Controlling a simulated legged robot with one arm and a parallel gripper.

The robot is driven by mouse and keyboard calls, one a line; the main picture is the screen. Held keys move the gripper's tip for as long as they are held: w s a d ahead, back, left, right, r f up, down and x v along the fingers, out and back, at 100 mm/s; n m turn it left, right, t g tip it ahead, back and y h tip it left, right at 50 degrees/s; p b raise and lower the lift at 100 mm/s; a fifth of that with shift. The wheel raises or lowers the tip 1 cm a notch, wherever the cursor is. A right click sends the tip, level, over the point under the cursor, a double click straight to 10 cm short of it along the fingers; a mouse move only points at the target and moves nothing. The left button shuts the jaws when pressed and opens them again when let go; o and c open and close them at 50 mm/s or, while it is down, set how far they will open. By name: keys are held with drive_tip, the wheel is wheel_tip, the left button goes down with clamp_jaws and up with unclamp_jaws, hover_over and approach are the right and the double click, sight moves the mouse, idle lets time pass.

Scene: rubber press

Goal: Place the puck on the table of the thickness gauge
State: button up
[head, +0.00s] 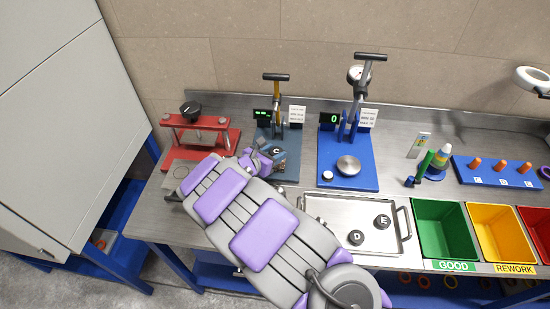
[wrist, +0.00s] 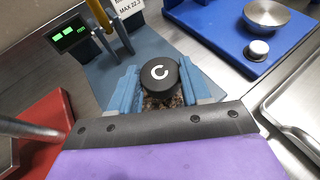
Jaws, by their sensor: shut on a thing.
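The black puck (wrist: 160,76) marked C is held between the two blue fingers of my gripper (wrist: 161,88). In the head view my gripper (head: 272,158) and the puck (head: 277,150) are over the grey-blue base of the left gauge (head: 289,171), which has a yellow lever and looks to be the thickness gauge. In the wrist view a speckled brown block (wrist: 160,103), perhaps its table, shows just below the puck. I cannot tell whether the puck touches it. The gauge's green-lit display (wrist: 70,36) stands behind, to the left.
A red press (head: 200,128) stands to the left. A blue instrument (head: 347,166) with a round metal plate and dial stands to the right. A metal tray (head: 327,215) holds pucks D and E. Green (head: 443,232) and yellow (head: 499,230) bins lie farther right.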

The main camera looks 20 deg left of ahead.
drive_tip(key=a, duration=0.2)
drive_tip(key=w+a, duration=0.1)
drive_tip(key=shift+f, duration=0.35)
drive_tip(key=shift+w+a, duration=0.2)
drive_tip(key=shift+w, duration=0.1)
drive_tip(key=d+f+b, duration=0.1)
drive_tip(key=d+f, duration=0.1)
drive_tip(key=f, duration=0.1)
drive_tip(key=shift+d, duration=0.2)
drive_tip(key=shift+w+d+r, duration=0.1)
drive_tip(key=shift+d, duration=0.3)
drive_tip(key=shift+a, duration=0.2)
drive_tip(key=o, duration=0.8)
drive_tip(key=shift+a+f, duration=0.2)
drive_tip(key=shift+a, duration=0.3)
drive_tip(key=shift+a+f, duration=0.15)
drive_tip(key=shift+a, duration=0.35)
drive_tip(key=shift+o, duration=0.9)
drive_tip(key=shift+d, duration=0.1)
drive_tip(key=shift+o, duration=0.3)
drive_tip(key=shift+d+r, duration=0.15)
drive_tip(key=shift+d, duration=0.4)
drive_tip(key=shift+s+a+r, duration=0.15)
drive_tip(key=shift+s+a, duration=0.1)
drive_tip(key=shift+a, duration=0.05)
drive_tip(key=p+v, duration=0.2)
drive_tip(key=v, duration=0.9)
drive_tip(key=shift+s, duration=0.25)
drive_tip(key=shift+a, duration=0.15)
